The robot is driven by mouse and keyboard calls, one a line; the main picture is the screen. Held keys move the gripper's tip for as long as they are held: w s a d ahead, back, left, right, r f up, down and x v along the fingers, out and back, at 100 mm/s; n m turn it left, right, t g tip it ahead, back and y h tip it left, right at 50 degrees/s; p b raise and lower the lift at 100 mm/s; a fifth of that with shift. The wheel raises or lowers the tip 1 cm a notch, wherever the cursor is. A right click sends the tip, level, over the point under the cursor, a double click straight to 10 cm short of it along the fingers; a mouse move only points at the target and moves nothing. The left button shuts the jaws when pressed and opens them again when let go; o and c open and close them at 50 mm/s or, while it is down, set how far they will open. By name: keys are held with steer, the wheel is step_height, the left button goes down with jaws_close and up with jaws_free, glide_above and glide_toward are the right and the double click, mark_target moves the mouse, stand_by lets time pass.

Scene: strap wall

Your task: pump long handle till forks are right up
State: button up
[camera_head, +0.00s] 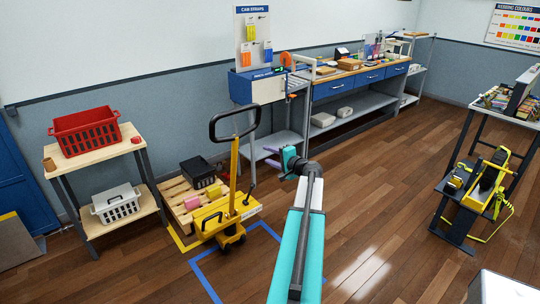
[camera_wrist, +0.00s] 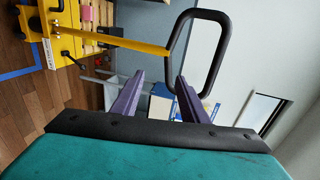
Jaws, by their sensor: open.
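A yellow pallet truck (camera_head: 212,218) stands on the floor left of centre, with a long yellow handle (camera_head: 234,175) rising nearly upright to a black loop grip (camera_head: 212,130). My gripper (camera_head: 269,156) is open and empty to the right of the handle, lower than the loop, and apart from it. In the wrist view its purple fingers (camera_wrist: 161,76) point toward the loop grip (camera_wrist: 222,50), which lies beyond the fingertips. The yellow handle (camera_wrist: 130,43) runs off to the left there. The forks are hidden behind the truck body, so their height cannot be told.
A wooden pallet (camera_head: 172,198) with a black case and small boxes lies behind the truck. A shelf with a red crate (camera_head: 86,132) stands left. A workbench (camera_head: 360,78) runs along the back wall. Clear wooden floor lies right, before a stand with yellow gear (camera_head: 485,185).

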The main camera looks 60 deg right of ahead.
jaws_close()
stand_by(0.3)
stand_by(1.2)
jaws_free()
steer(key=shift+s, duration=0.1)
steer(key=b+v, duration=0.4)
steer(key=v, duration=0.9)
steer(key=shift+s+a, duration=0.2)
steer(key=shift+s, duration=0.05)
steer(key=shift+r, duration=0.1)
